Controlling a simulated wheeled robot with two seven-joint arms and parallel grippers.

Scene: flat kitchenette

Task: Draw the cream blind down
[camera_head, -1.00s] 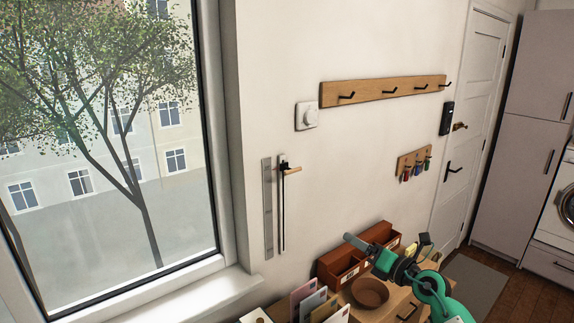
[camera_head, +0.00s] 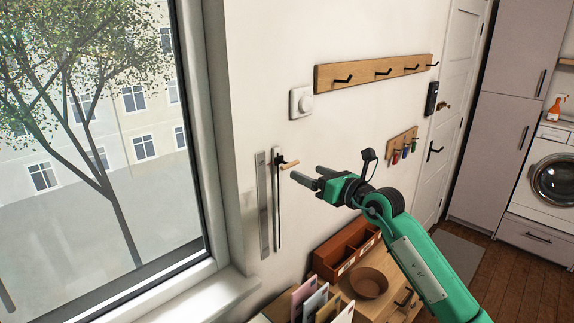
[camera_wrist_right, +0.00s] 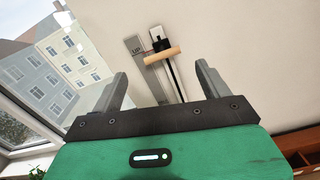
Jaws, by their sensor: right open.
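The cream blind itself does not show; the visible part of the window (camera_head: 95,150) is uncovered. On the wall right of the window, a wooden handle (camera_head: 290,164) sticks out near the top of a thin upright rail (camera_head: 277,215). The handle also shows in the right wrist view (camera_wrist_right: 162,55), with a grey strip (camera_head: 263,205) marked "UP" beside the rail's top. My right gripper (camera_head: 307,175) is open and empty, just right of the handle in the head view. In the wrist view the handle lies ahead, between the fingers' directions, apparently untouched. My left gripper is out of view.
A key rack (camera_head: 402,146) hangs to the right. Below stands a cabinet with a brown letter box (camera_head: 345,250), a bowl (camera_head: 369,282) and upright envelopes. The window sill (camera_head: 190,300) juts out at lower left.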

